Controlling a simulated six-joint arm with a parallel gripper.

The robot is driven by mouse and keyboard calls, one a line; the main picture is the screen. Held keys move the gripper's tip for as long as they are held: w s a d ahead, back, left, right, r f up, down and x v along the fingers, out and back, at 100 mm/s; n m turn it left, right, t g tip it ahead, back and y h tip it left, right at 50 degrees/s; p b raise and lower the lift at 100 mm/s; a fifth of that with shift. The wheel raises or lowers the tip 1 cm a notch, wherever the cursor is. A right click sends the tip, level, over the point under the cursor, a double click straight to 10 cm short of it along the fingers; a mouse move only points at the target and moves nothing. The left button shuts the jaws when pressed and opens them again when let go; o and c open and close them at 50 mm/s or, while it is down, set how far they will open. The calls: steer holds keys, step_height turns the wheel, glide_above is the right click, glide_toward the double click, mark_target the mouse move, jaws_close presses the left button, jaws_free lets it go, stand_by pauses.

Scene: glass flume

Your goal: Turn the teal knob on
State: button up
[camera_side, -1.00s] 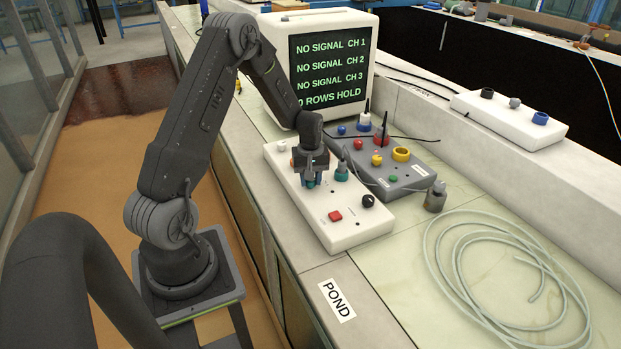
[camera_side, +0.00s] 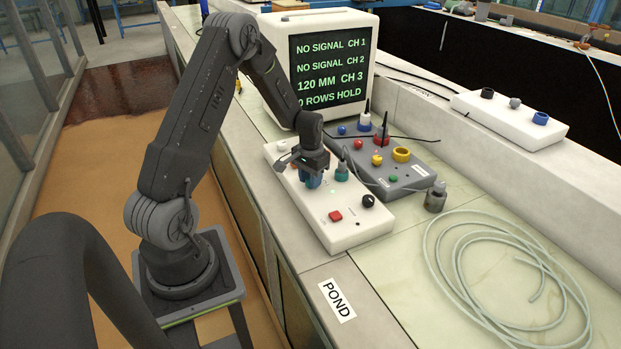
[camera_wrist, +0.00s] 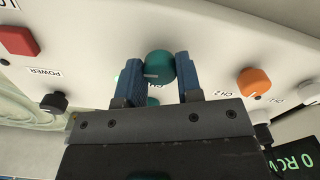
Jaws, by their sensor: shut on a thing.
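The teal knob (camera_wrist: 160,64) shows in the wrist view between the two blue fingers of my gripper (camera_wrist: 159,72), which are shut on its sides. A pale pointer line shows on the knob, running toward the left of that picture. In the side view my gripper (camera_side: 311,178) is down at the white control box (camera_side: 348,237), and its fingers mostly hide the knob. The monitor (camera_side: 325,68) reads "NO SIGNAL" for CH 1 and CH 2, "120 MM" for CH 3, and a partly covered "0 ROWS HOLD".
A teal plug (camera_side: 341,172) with a cable stands close beside my gripper. The white box also has a red button (camera_side: 335,215), a black knob (camera_side: 368,201) and an orange knob (camera_wrist: 254,82). A grey box (camera_side: 408,180) stands behind; coiled tubing (camera_side: 430,255) lies at right.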

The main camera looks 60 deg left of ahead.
steer(key=shift+m, duration=0.6)
steer(key=o, duration=0.9)
steer(key=shift+o, duration=0.2)
steer(key=shift+r, duration=0.1)
step_height(320, 180, up, 14)
